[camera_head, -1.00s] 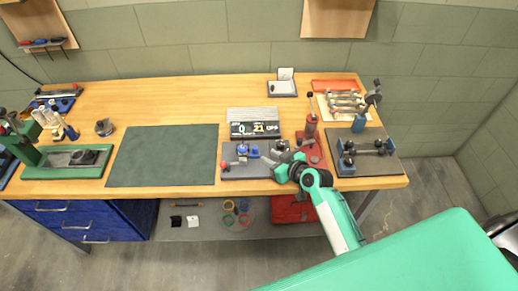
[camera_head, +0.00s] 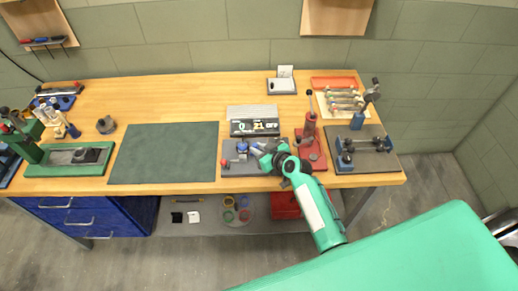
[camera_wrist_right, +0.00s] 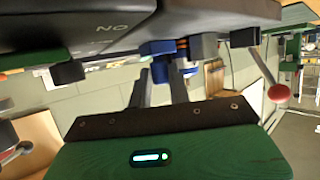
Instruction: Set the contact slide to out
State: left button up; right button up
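A grey fixture plate (camera_head: 238,171) with blue parts (camera_head: 242,147) and a red knob (camera_head: 225,163) lies at the bench's front edge, right of the dark green mat. My right gripper (camera_head: 262,150) reaches in over the plate's right side, at the blue parts. In the right wrist view my two fingers (camera_wrist_right: 163,85) stand apart with a gap between them. Their tips are close to a blue block (camera_wrist_right: 157,48) under the dark plate, and contact cannot be made out. A red ball lever (camera_wrist_right: 278,92) is to the right. The slide's exact position is unclear. My left gripper is out of view.
A display box (camera_head: 254,128) stands behind the plate. A red lever press (camera_head: 308,140) stands close right, then a grey plate with a blue fixture (camera_head: 365,145). The dark green mat (camera_head: 163,153) is clear. A green vice-like fixture (camera_head: 70,157) is at far left.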

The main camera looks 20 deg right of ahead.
grip_shut()
jog(key=shift+s+d+f+b, duration=0.15)
jog(key=shift+d+b, duration=0.15)
jog(key=shift+d, duration=0.15)
jog(key=shift+s+d+b, duration=0.1)
jog(key=shift+d+b, duration=0.15)
jog(key=shift+d, duration=0.55)
jog(key=shift+o, duration=1.3)
grip_release()
jog(key=shift+o, duration=0.9)
jog(key=shift+s+d, duration=0.1)
jog(key=shift+s, duration=0.05)
jog(key=shift+r, duration=0.2)
